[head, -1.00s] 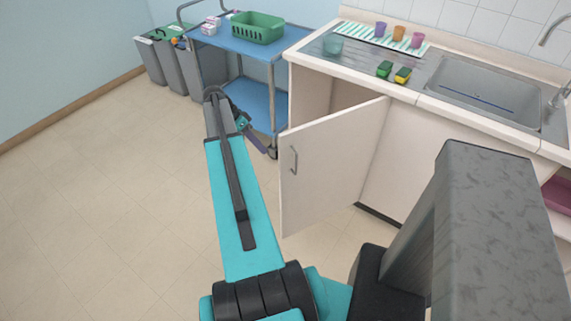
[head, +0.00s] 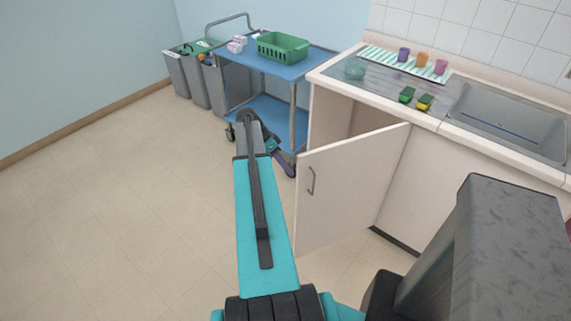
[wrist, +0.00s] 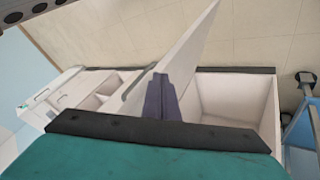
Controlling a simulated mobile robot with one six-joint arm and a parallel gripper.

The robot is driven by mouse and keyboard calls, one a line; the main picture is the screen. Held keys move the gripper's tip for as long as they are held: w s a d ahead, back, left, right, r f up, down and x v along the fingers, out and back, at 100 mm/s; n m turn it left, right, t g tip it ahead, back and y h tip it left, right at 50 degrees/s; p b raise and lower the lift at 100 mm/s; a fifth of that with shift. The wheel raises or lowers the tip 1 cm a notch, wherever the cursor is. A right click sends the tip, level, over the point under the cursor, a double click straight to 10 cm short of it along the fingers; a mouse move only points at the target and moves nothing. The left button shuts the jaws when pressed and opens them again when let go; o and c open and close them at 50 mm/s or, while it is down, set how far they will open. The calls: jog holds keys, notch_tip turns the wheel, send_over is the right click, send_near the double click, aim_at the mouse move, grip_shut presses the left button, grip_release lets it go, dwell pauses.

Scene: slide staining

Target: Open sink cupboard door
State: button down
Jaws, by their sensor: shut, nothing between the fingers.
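The sink cupboard door (head: 350,185) is a pale panel with a grey bar handle (head: 311,181). My gripper (head: 287,168) has purple fingers and is just left of the door's free edge in the head view. In the wrist view the fingers (wrist: 160,98) are shut and empty, close beside the door panel (wrist: 178,50). Whether they touch it I cannot tell. The pale cupboard interior (wrist: 235,97) lies to the right of the fingers there.
A blue trolley (head: 262,107) with a green basket (head: 282,47) stands left of the counter, behind my gripper. Grey bins (head: 190,78) stand by the far wall. The counter holds a sink (head: 510,120), cups and sponges. The floor (head: 110,200) at left is clear.

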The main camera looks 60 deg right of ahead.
aim_at(297, 181)
jog(key=p+x, duration=0.2)
jog(key=x, duration=0.5)
jog(key=shift+s+a+r+p, duration=0.2)
jog(key=shift+s+a+p, duration=0.15)
jog(key=shift+s+a, duration=0.4)
jog(key=shift+s+a+f+p, duration=0.1)
jog(key=shift+s+a+p, duration=0.25)
jog(key=shift+s, duration=0.5)
jog(key=shift+s+d, duration=0.1)
jog(key=shift+d, duration=0.3)
jog(key=shift+a, duration=0.5)
